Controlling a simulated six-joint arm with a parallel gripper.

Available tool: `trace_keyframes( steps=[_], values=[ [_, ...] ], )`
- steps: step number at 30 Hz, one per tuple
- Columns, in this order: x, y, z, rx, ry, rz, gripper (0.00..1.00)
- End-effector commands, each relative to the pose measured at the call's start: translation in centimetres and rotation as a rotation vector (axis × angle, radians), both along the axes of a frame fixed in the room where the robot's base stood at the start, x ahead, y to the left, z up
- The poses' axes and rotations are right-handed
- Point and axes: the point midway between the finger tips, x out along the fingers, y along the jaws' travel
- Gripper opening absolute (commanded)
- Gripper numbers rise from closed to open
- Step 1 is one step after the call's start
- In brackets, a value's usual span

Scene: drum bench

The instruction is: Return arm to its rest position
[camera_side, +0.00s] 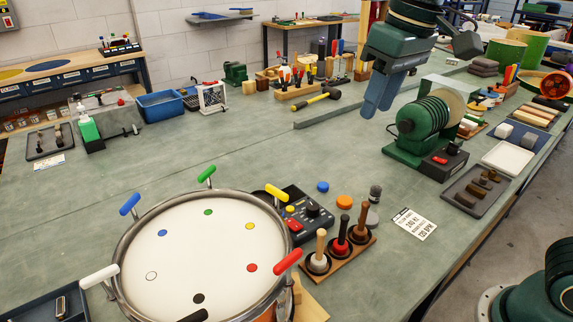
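My gripper (377,108) hangs in the upper right part of the view, with its two blue fingers pointing down. It is above the bench, just left of the green grinder-like machine (431,125). The fingers look close together and I see nothing between them, but the angle does not show whether they are open or shut. The drum (185,262) stands at the front left, with coloured dots on its white head and coloured handles around its rim. My gripper is well apart from the drum.
A control box (305,213) and a wooden stand with three mallets (340,250) are right of the drum. A yellow-handled hammer (316,100) lies behind. A printed card (413,224) and dark tray (472,190) lie to the right. The bench (220,140) is clear at mid-left.

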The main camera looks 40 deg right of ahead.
Motion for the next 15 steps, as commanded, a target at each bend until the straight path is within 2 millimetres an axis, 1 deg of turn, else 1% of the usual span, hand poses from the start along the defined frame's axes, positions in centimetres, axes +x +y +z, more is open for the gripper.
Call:
trace_keyframes(
  steps=[1, 6, 11, 15],
  values=[
    [-1.0, -0.9, -0.1, 0.003, -0.018, -0.01, 0.33],
    [-4.1, -3.4, -1.1, 0.007, -0.074, -0.032, 0.33],
    [-7.0, -5.3, -2.4, 0.005, -0.128, -0.053, 0.33],
    [-9.5, -6.7, -4.0, 0.001, -0.174, -0.069, 0.33]
  ],
)
